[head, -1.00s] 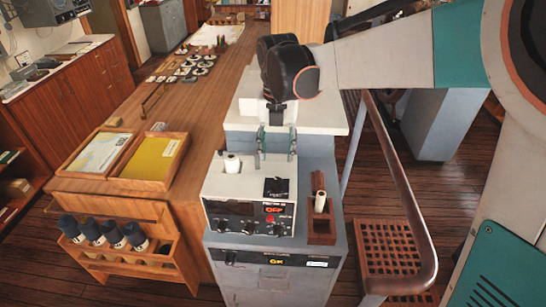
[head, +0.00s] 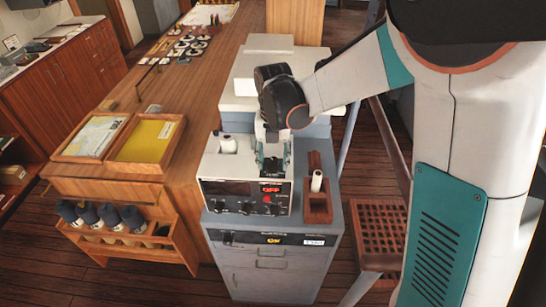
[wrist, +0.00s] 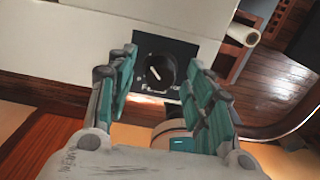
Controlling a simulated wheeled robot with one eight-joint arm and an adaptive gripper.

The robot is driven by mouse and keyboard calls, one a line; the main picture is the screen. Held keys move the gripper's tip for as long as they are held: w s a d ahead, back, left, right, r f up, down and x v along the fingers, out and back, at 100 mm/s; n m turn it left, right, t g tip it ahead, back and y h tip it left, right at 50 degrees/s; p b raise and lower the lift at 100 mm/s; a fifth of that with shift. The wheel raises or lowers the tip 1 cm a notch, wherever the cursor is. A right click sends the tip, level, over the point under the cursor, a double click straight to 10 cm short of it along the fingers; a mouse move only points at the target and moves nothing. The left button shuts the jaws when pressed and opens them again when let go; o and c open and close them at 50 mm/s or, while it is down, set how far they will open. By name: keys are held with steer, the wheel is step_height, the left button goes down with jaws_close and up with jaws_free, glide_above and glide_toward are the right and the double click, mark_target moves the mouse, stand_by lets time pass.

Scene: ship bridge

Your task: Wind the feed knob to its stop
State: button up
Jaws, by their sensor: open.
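The feed knob (wrist: 160,69) is a round black dial with a white pointer line, on a small black plate with partly readable white lettering. The plate is on top of the white instrument box (head: 214,171), whose front has a red "OFF" display. My gripper (wrist: 160,64) is open, with one teal-padded finger on each side of the knob in the wrist view. I see no contact between fingers and knob.
A white roll (head: 228,144) stands on the box's top left. A wooden holder (head: 319,213) with another white roll stands just right of the box. Wooden trays (head: 147,137) lie on the desk to the left. A railing (head: 393,145) is at the right.

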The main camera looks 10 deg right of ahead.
steer(key=c, duration=1.1)
